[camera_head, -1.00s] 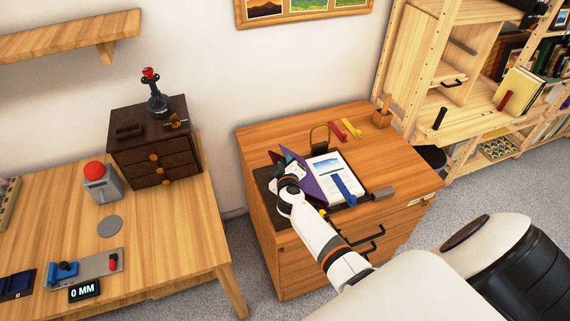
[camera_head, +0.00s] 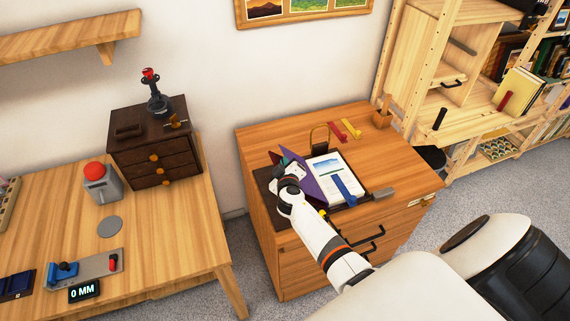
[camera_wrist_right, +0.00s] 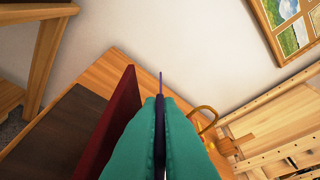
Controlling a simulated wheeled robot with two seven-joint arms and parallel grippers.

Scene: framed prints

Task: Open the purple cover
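The purple cover (camera_head: 309,184) stands tilted up beside a white printed page (camera_head: 336,176) on the cabinet top. It also shows edge-on in the right wrist view (camera_wrist_right: 160,84). My right gripper (camera_head: 284,163) is at the cover's left side, its fingers mostly hidden by my wrist in the head view. In the right wrist view its teal fingers (camera_wrist_right: 161,104) are shut on the thin purple sheet. A dark red panel (camera_wrist_right: 113,122) stands to the left of the fingers there. My left gripper is not in view.
The wooden cabinet top (camera_head: 262,137) is clear at the back left.

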